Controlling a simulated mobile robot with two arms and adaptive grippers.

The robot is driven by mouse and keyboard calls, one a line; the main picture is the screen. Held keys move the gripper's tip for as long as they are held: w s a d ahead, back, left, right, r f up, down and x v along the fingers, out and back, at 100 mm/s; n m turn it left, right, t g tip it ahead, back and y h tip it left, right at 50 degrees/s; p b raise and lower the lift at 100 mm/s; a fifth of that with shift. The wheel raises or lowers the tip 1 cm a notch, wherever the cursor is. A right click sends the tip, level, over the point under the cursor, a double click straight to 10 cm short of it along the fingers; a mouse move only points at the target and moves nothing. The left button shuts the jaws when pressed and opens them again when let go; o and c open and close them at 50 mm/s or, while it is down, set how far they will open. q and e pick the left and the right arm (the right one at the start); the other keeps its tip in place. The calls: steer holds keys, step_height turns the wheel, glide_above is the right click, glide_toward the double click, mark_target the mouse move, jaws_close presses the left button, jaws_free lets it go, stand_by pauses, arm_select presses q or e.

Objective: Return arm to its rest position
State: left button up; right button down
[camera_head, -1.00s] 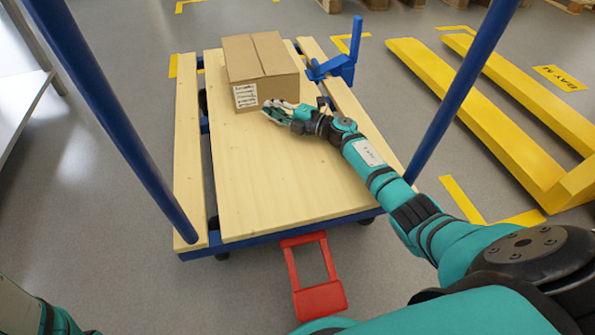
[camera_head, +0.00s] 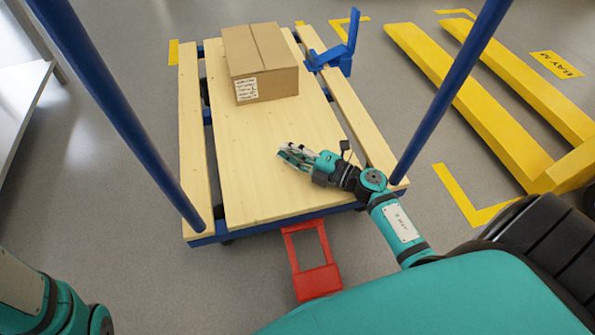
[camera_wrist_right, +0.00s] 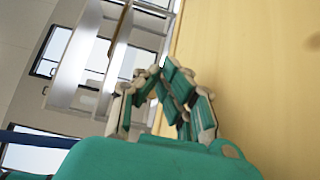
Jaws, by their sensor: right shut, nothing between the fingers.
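My right arm comes in from the lower right in the head view. Its right gripper (camera_head: 287,152) is over the front right part of the cart's wooden deck (camera_head: 250,180), shut and empty, its fingertips pointing left. The gripper's fingers also show in the right wrist view (camera_wrist_right: 155,78), with the pale wood along the right side of that picture. A closed cardboard box (camera_head: 262,65) with a white label stands at the deck's far end, apart from the gripper. Part of my left arm shows at the bottom left; its gripper is out of the picture.
Blue posts rise at the cart's left (camera_head: 115,105) and right (camera_head: 450,90). A blue bracket (camera_head: 337,50) stands at the far right of the deck. A red frame (camera_head: 316,265) juts from the cart's front. Yellow forks (camera_head: 480,100) lie to the right.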

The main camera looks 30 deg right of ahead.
steer(key=s, duration=0.1)
steer(key=s+a, duration=0.1)
steer(key=s, duration=0.1)
steer(key=shift+s+f+b, duration=0.15)
steer(key=shift+s+b, duration=0.1)
steer(key=shift+b, duration=0.05)
steer(key=shift+s+a+r+p, duration=0.1)
steer(key=shift+s+r+p, duration=0.05)
steer(key=shift+s+p, duration=0.4)
steer(key=shift+s+a+r+p, duration=0.1)
steer(key=shift+s+r+p, duration=0.05)
steer(key=shift+s+p, duration=0.35)
steer(key=shift+s+a+f, duration=0.15)
steer(key=shift+s+a, duration=0.05)
steer(key=shift+s, duration=0.55)
